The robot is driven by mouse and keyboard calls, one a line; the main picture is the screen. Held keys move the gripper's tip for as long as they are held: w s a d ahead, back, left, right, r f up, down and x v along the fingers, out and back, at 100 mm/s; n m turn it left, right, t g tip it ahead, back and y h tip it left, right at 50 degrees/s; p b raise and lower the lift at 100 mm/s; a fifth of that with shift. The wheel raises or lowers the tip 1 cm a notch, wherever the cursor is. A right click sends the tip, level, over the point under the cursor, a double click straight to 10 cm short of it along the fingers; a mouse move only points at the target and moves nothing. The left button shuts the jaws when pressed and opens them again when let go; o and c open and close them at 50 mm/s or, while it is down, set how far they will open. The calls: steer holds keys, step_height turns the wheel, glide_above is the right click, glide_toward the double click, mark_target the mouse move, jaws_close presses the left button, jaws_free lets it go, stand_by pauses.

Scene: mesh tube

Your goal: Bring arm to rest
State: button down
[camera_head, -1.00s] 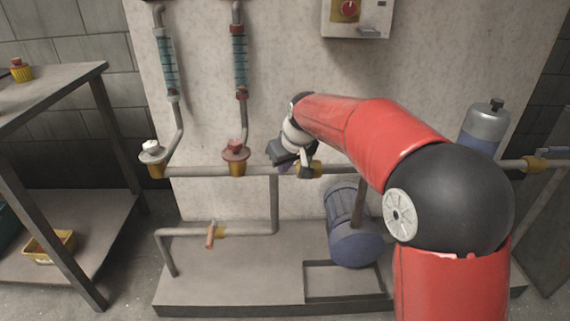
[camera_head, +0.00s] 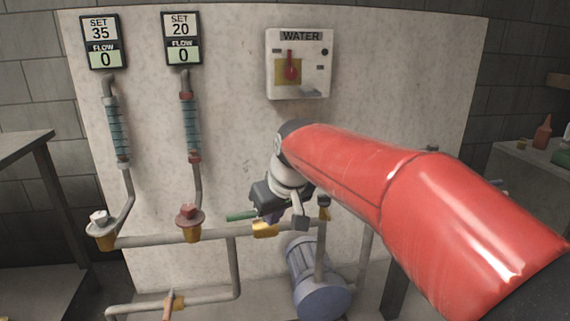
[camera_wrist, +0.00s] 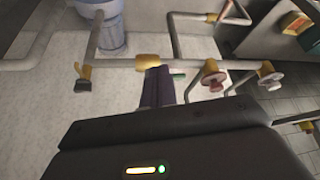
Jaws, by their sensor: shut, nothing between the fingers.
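My gripper (camera_head: 272,217) hangs at the end of my red arm, in front of the pipe panel. Its dark purple fingers (camera_wrist: 158,86) are shut and empty in the wrist view. They point toward the pipe by a brass valve body (camera_head: 265,229), which also shows in the wrist view (camera_wrist: 147,62). A green valve handle (camera_head: 241,216) sticks out to the left of the gripper and shows just beside the fingertips in the wrist view (camera_wrist: 179,75). I cannot tell whether the fingers touch it. My arm is stretched forward, its near part cut off at right.
The panel (camera_head: 225,110) carries two displays, SET 35 (camera_head: 101,42) and SET 20 (camera_head: 182,39), both reading FLOW 0, and a WATER switch box (camera_head: 299,64). A white knob (camera_head: 101,219) and red knob (camera_head: 189,215) stand left. A blue pump (camera_head: 318,285) is below.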

steer(key=s+d+f+m+h, duration=0.15)
steer(key=s+d+m, duration=0.25)
steer(key=s+d, duration=0.85)
steer(key=s+d+f+m+t+h, duration=0.1)
steer(key=s+d+f+m, duration=0.2)
steer(key=s+d+f, duration=0.3)
steer(key=s+d, duration=0.3)
steer(key=s, duration=0.1)
steer(key=shift+s+f, duration=0.2)
steer(key=shift+f, duration=0.2)
steer(key=shift+h, duration=0.25)
